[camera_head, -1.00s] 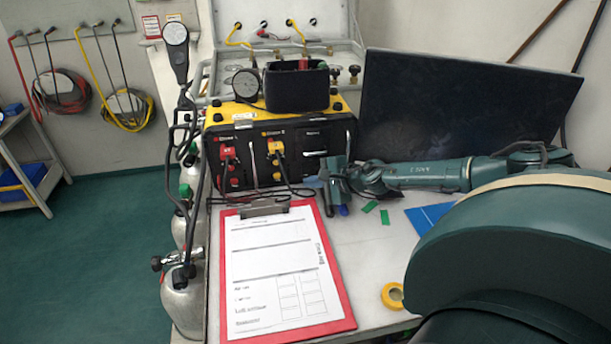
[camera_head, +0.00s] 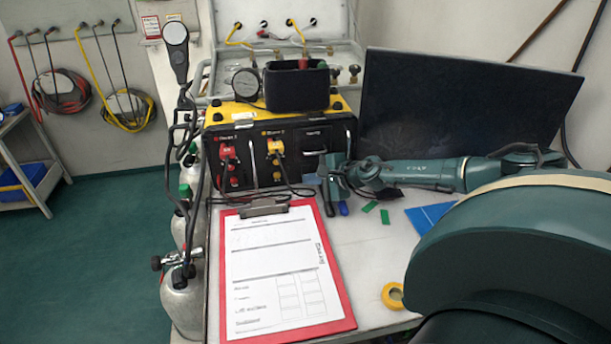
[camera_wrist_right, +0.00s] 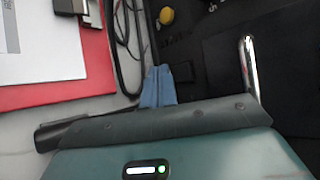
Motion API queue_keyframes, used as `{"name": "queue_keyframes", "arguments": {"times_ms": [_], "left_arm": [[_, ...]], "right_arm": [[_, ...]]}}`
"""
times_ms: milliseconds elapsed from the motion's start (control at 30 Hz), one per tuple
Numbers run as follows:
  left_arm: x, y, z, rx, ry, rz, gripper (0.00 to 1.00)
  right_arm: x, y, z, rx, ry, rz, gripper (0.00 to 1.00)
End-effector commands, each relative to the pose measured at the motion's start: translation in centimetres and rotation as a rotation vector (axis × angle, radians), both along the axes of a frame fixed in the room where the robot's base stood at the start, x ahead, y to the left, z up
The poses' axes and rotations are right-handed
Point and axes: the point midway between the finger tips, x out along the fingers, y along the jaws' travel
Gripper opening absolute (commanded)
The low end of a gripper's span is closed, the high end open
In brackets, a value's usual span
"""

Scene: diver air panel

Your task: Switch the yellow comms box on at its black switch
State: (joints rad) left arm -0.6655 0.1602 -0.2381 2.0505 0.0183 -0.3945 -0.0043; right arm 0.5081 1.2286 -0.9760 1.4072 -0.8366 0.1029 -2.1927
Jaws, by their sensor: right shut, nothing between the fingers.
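The yellow comms box (camera_head: 222,112) stands at the back of the bench, with a yellow top and a black front panel. The panel has a red plug (camera_head: 228,153) at left, a yellow plug (camera_head: 276,149) in the middle and a silver handle at right. I cannot make out the black switch for certain. My right gripper (camera_head: 313,181) is in front of the panel's lower right part. Its blue fingers are together and empty in the right wrist view (camera_wrist_right: 158,86). I cannot tell whether they touch the panel. My left gripper is not in view.
A red clipboard (camera_head: 343,299) with a paper form lies in front of the box. Black cables run near my right gripper. A black bin (camera_head: 296,91) and a gauge (camera_head: 246,83) sit on top. A dark screen (camera_head: 465,110) stands right. Yellow tape (camera_head: 392,295) lies at the front.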

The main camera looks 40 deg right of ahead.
Motion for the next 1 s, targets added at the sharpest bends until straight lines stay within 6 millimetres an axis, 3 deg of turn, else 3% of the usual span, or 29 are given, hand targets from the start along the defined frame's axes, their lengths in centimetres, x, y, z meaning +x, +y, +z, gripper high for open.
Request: {"name": "queue_keyframes", "arguments": {"times_ms": [467, 1000], "left_arm": [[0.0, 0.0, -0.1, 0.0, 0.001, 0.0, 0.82], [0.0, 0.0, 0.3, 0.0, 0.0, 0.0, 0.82]], "right_arm": [[0.2, -0.1, 0.0, 0.0, -0.001, 0.0, 0.0], [-1.1, 0.6, 0.1, -0.001, -0.001, -0.001, 0.0]]}}
